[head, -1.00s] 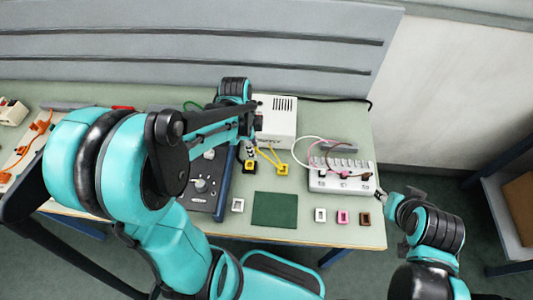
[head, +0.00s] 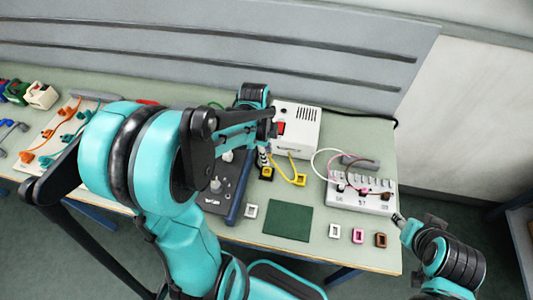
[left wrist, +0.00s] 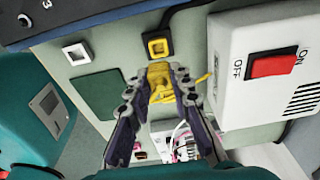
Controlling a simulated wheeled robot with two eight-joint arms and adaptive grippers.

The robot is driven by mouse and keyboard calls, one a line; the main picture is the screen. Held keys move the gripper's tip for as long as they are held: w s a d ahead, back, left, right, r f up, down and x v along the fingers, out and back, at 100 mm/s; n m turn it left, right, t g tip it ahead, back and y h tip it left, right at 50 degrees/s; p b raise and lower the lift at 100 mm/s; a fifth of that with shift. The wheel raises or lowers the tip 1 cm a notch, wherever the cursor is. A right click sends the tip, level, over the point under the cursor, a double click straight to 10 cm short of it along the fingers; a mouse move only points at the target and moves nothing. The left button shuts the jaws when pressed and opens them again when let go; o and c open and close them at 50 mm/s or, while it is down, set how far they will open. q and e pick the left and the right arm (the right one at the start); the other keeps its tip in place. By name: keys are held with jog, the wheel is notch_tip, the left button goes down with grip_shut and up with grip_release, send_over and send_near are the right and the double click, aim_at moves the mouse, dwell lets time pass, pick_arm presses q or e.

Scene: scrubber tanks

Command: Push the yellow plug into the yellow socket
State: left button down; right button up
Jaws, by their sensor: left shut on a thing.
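My left gripper (head: 264,154) is shut on the yellow plug, whose yellow body (left wrist: 160,84) shows between the fingertips (left wrist: 159,73) in the left wrist view. In the head view the socket (head: 267,174) is on the table just below the gripper. I cannot tell whether plug and socket touch. A yellow cable (head: 290,166) trails to the right. My right gripper (head: 398,218) is at the table's right edge, its jaws unclear.
A white power supply (head: 299,128) with a red switch stands close behind the left gripper. A dark control panel (head: 222,180) lies to the left. A green mat (head: 288,221), small socket blocks and a white terminal box (head: 355,202) lie to the front and right.

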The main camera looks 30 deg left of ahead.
pick_arm(q)
jog(key=shift+f+b, duration=1.8)
jog(key=shift+f, duration=0.6)
jog(key=shift+f, duration=0.2)
jog(key=shift+f+b, duration=0.75)
jog(key=shift+b, duration=0.15)
jog(key=c, duration=0.8)
grip_release()
jog(key=shift+r, duration=0.1)
notch_tip(320, 180, up, 8)
jog(key=p, duration=0.7)
jog(key=shift+r, duration=0.25)
jog(key=shift+f, duration=0.1)
